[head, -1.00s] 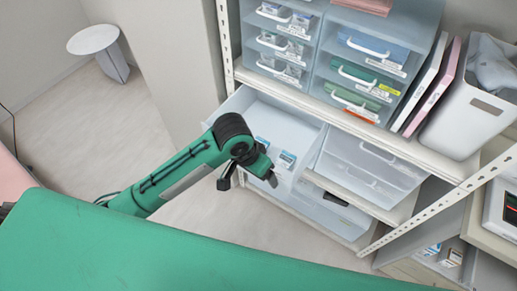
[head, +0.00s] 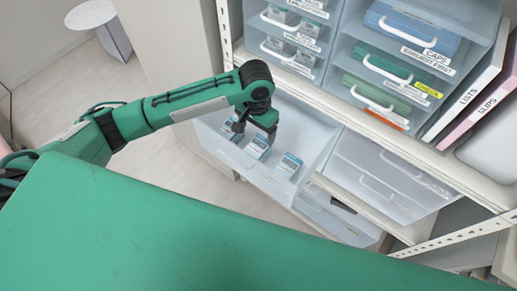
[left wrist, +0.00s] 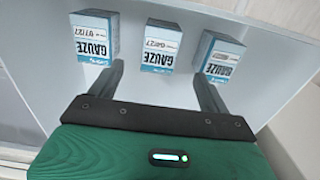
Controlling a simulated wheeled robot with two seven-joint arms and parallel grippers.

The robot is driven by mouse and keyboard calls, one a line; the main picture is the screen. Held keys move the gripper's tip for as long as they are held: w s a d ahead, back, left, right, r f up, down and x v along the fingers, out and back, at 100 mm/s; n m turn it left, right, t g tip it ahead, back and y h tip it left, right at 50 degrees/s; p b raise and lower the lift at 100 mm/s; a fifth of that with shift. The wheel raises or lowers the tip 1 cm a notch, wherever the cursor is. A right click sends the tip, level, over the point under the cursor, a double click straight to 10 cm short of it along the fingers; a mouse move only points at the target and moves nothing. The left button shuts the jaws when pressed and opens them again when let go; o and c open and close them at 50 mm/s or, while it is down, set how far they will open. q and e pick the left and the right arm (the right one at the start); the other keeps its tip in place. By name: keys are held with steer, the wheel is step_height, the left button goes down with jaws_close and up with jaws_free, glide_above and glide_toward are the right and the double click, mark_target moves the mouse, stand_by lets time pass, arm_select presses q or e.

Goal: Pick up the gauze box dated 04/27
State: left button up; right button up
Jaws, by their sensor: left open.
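Three white-and-blue gauze boxes stand in a row in the open drawer. In the left wrist view their labels are upside down. The middle gauze box (left wrist: 160,46) appears to read 04/27. The left gauze box (left wrist: 95,36) seems to read 07/27, and the date on the right gauze box (left wrist: 220,56) is hard to read. My left gripper (head: 254,132) is open above the drawer; it also shows in the left wrist view (left wrist: 161,84). The middle box lies ahead, between the lines of the two fingers, not gripped. My right gripper is out of view.
The open drawer (head: 318,140) sits under a shelf edge (head: 330,112) with drawer units above. A closed clear drawer (head: 385,172) stands to its right. A green surface (head: 180,230) fills the foreground. The drawer floor around the boxes is clear.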

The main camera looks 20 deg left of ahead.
mark_target(258, 146)
arm_select(q)
step_height(258, 146, down, 3)
steer(key=shift+w+f, duration=0.1)
steer(key=shift+f, duration=0.1)
step_height(258, 146, down, 3)
steer(key=shift+p, duration=0.65)
step_height(258, 146, down, 4)
steer(key=shift+w+r+p, duration=0.1)
steer(key=shift+r+p, duration=0.15)
steer(key=shift+p, duration=0.25)
steer(key=shift+f, duration=0.3)
steer(key=c, duration=1.1)
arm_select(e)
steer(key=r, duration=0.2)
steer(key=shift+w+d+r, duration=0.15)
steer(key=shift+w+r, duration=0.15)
